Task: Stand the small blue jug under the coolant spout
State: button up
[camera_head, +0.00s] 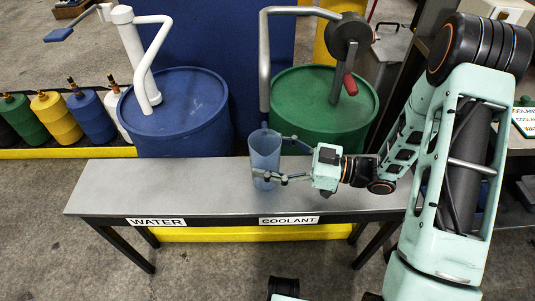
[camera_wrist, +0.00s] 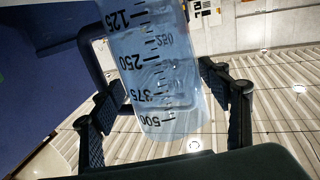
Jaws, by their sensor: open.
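The small blue jug (camera_head: 264,156) is translucent and appears upright on the grey bench, behind the COOLANT label. The coolant spout (camera_head: 264,92) is the grey pipe's downward end, directly above or just behind the jug's mouth; the exact depth is hard to tell. My gripper (camera_head: 279,158) reaches in from the right with its fingers apart, one on the far side of the jug and one on the near side. In the wrist view the jug (camera_wrist: 155,70), with printed volume marks, lies between the open fingers, with gaps visible at both sides.
The grey bench (camera_head: 170,185) is clear to the left, behind the WATER label. A green drum (camera_head: 320,105) with a red-handled crank stands behind the jug. A blue drum (camera_head: 180,110) with a white spout stands at left. Several coloured containers (camera_head: 55,118) line the floor beyond.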

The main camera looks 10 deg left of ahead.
jog(key=shift+r, duration=0.3)
jog(key=d+p, duration=0.2)
jog(key=d, duration=1)
jog(key=shift+s+f, duration=0.15)
jog(key=shift+s, duration=0.05)
jog(key=shift+w, duration=0.1)
